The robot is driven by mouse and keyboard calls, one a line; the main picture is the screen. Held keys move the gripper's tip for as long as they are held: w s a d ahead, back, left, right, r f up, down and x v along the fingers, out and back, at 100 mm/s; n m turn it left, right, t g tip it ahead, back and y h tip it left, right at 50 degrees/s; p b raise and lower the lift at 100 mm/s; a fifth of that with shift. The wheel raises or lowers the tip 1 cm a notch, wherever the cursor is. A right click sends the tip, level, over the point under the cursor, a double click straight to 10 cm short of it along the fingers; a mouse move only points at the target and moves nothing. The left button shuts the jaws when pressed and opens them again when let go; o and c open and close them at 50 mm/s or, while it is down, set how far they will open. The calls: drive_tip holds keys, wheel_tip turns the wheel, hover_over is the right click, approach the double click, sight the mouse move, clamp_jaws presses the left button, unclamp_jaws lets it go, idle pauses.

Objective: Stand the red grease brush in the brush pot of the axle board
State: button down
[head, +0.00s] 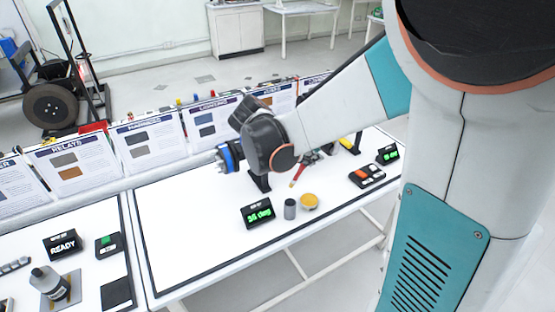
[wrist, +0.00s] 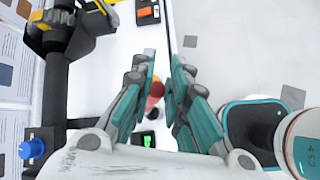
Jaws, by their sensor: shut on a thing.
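My gripper (head: 311,157) is partly hidden behind my own arm in the head view. It is shut on the red grease brush (head: 298,175), which slants down and left above the white axle board (head: 200,250). In the wrist view a small red part of the brush (wrist: 157,88) shows between the teal fingers of my gripper (wrist: 162,62). The grey cylindrical brush pot (head: 290,209) stands upright near the board's front edge, below and apart from the brush. Whether its mouth is empty is too small to tell.
An orange-yellow tin (head: 309,201) stands right beside the pot, and a black display (head: 258,213) with green text is at its left. A button box (head: 367,175) and another display (head: 387,155) are at the right. A black stand (head: 260,182) rises behind. The board's left front is clear.

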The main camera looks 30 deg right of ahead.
sight(299, 173)
wheel_tip(299, 173, down, 9)
drive_tip(key=b, duration=0.2)
drive_tip(key=shift+b, duration=0.35)
